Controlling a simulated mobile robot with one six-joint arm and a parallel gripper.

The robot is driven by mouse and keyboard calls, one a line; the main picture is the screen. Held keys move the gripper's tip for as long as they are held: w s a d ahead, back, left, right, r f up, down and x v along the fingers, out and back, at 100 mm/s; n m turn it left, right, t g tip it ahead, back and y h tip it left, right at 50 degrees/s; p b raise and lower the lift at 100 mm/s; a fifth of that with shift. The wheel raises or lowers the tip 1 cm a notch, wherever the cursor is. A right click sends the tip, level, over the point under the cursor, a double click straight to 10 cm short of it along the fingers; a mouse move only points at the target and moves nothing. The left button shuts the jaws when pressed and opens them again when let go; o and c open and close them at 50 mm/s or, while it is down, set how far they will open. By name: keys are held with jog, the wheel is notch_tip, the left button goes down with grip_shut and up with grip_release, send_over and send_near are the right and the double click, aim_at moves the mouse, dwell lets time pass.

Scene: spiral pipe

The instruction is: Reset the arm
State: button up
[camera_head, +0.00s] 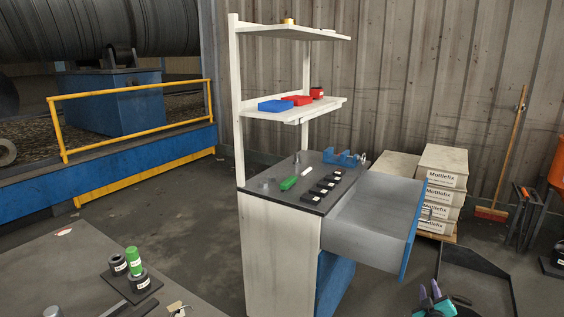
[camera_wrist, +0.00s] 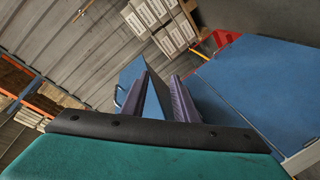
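My gripper (camera_head: 431,291) shows at the bottom right of the head view, teal with purple fingers, in front of and below the pulled-out drawer (camera_head: 372,212) of the workbench. In the wrist view the two purple fingers of my gripper (camera_wrist: 161,78) stand apart with a gap between them. Nothing is held in the gap. A blue panel (camera_wrist: 133,72) with a handle on its left edge lies behind the fingers. Most of my arm is out of view.
The workbench (camera_head: 277,250) carries a green item (camera_head: 288,183), several black blocks and a blue holder (camera_head: 341,158). Stacked boxes (camera_head: 442,180), a broom (camera_head: 491,213) and a dark tray (camera_head: 478,270) stand at the right. A table (camera_head: 58,270) is at the lower left; floor between is clear.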

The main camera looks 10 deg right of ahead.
jog(key=w+a+f+m+g+y, duration=0.15)
jog(key=a+f+g, duration=0.25)
jog(key=a+f, duration=0.95)
jog(key=s+a+f+g+y, duration=0.2)
jog(key=s+a+f+g, duration=0.15)
jog(key=a+f, duration=0.35)
jog(key=s+a+f+g+y, duration=0.1)
jog(key=s+a+f+g, duration=0.1)
jog(key=s+a+f, duration=0.45)
jog(key=s+a+f+g+y, duration=0.25)
jog(key=a+f, duration=0.25)
jog(key=a, duration=0.4)
jog(key=s+a+f+g+y, duration=0.2)
jog(key=s+a+g, duration=0.5)
jog(key=s+a, duration=1.05)
notch_tip(320, 180, up, 12)
jog(key=s+d+p, duration=0.1)
jog(key=s+p, duration=0.1)
jog(key=p, duration=1)
jog(key=shift+s+d+r, duration=0.15)
jog(key=shift+s+d, duration=0.1)
jog(key=shift+s, duration=0.05)
jog(key=shift+m, duration=0.25)
